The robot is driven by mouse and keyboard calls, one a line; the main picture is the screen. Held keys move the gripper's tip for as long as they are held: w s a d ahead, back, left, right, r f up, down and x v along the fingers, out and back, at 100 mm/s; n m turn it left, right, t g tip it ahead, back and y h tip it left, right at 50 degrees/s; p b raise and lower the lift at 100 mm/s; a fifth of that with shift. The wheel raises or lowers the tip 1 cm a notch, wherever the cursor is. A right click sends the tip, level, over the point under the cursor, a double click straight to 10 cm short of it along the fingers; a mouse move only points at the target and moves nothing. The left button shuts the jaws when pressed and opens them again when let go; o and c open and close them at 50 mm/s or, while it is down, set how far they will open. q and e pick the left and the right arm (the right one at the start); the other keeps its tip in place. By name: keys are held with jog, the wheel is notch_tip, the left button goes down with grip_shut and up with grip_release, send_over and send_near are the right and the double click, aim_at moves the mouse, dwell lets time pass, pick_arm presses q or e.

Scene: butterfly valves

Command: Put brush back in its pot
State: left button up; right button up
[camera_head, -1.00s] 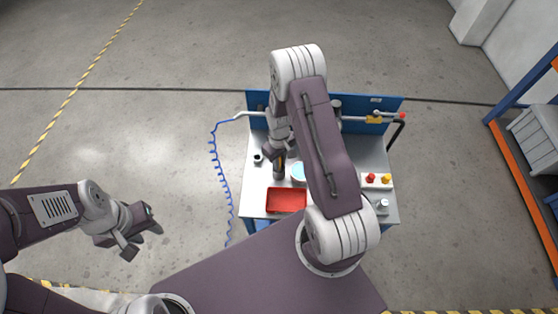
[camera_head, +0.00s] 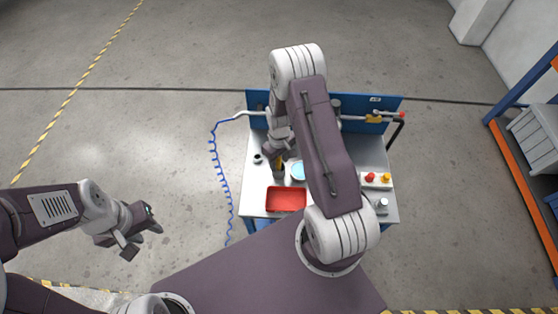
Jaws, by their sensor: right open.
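A small dark upright object (camera_head: 279,173) with a yellowish top stands on the workbench (camera_head: 258,190), just above the red tray. It may be the pot with the brush in it, but it is too small to tell. My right gripper (camera_head: 279,155) is open, right at its top; my arm partly hides the contact. A small dark round item (camera_head: 257,159) sits to its left; I cannot tell if it is a pot. My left gripper (camera_head: 143,238) is open and empty over the floor, away from the bench.
A red tray (camera_head: 286,199) lies at the bench's near side. A light-blue round dish (camera_head: 298,171) is right of the dark object, partly behind my arm. A pipe (camera_head: 355,118) runs along the blue back panel.

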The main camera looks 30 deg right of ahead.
dwell(0.3)
jog(key=shift+f, duration=0.15)
jog(key=w+a+r+n+t+b, duration=0.1)
jog(key=w+a+r+t+b, duration=0.15)
jog(key=a+r+b, duration=0.45)
jog(key=s+r+m+g+b, duration=0.1)
jog(key=s+m+b, duration=0.2)
jog(key=s, duration=1.2)
jog(key=shift+a+r+m, duration=0.25)
jog(key=shift+a+m, duration=0.05)
jog(key=shift+m, duration=0.1)
